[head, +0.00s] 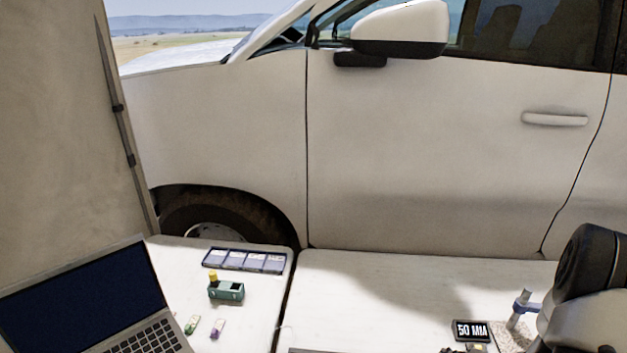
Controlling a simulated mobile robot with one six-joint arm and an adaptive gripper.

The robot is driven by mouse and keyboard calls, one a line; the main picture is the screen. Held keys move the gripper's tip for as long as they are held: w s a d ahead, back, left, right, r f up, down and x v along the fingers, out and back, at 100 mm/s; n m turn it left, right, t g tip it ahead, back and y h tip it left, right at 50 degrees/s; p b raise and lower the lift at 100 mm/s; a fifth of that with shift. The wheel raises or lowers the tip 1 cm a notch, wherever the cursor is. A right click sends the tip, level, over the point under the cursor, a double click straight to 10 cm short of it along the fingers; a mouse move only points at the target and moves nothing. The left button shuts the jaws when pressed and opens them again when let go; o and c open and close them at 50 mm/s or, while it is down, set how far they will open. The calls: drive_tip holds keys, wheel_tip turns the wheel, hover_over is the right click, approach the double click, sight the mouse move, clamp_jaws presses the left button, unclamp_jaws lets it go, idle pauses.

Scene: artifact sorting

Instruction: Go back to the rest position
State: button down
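My gripper is not in view in the head view. A black and white rounded part of my arm fills the lower right corner, and the arm's end lies outside the picture or hidden. On the left white table (255,318), a dark tray with several light compartments (244,261) lies near the back edge. A green holder (226,291) with a yellow piece (213,278) at its left end stands in front of it. Two small items lie further forward, one green and white (191,325) and one purple and white (217,329).
An open laptop (85,295) covers the left front. A white car (430,150) stands close behind. The right table's middle is clear.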

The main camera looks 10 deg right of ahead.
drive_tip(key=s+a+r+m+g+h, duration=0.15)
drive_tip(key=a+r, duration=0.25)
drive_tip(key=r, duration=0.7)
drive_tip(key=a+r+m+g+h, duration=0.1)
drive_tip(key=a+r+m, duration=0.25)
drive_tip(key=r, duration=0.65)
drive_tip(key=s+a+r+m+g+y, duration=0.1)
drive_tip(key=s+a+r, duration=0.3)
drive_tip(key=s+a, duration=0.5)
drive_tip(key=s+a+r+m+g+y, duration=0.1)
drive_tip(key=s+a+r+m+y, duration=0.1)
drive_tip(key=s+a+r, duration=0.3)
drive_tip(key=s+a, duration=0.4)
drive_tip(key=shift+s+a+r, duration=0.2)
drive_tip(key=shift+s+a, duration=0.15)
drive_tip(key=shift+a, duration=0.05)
